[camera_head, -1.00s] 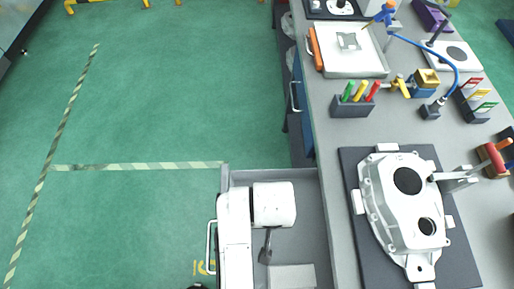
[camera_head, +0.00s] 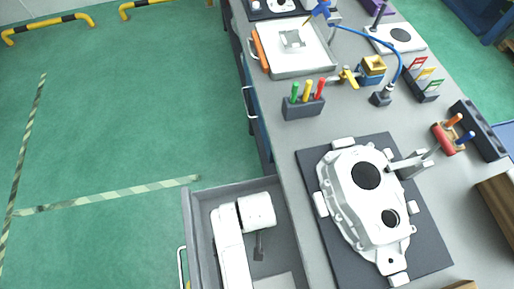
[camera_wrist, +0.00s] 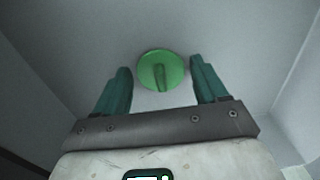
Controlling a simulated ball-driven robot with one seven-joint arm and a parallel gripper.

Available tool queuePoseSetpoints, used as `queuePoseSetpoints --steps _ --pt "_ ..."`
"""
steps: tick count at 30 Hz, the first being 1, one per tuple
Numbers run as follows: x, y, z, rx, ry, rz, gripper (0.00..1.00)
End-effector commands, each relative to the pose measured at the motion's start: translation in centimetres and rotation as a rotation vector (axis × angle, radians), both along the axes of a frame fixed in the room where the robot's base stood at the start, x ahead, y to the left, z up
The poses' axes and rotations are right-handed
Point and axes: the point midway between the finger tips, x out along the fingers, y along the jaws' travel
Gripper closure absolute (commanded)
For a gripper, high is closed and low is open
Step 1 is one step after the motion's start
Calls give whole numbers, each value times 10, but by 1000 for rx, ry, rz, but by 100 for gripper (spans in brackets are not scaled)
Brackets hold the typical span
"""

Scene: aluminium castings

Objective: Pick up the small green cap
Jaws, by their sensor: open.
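The small green cap (camera_wrist: 160,66) is a round disc with a raised ridge across its middle. In the wrist view it lies on a grey surface inside a walled space. My gripper (camera_wrist: 161,74) is open, with one green finger to the left of the cap and one to the right, and gaps on both sides. I cannot tell how high the fingertips are above that surface. In the head view my white arm reaches into the open grey drawer (camera_head: 193,222); the cap and my fingers cannot be made out there.
The drawer walls surround my arm, and the workbench (camera_head: 312,262) stands to its right. On the bench are a white casting (camera_head: 343,200) on a dark mat (camera_head: 425,232), a marker holder (camera_head: 303,108) and a tray (camera_head: 322,60).

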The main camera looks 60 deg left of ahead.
Motion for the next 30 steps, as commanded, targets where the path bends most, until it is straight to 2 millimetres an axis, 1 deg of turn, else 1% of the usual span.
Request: queuePoseSetpoints --steps 4,18,26,30 --pt "0 0 0 1 0 0 28" --pt "0 0 1 0 0 0 72" --pt "0 0 2 0 0 0 73" --pt "0 1 9 1 0 0 73"
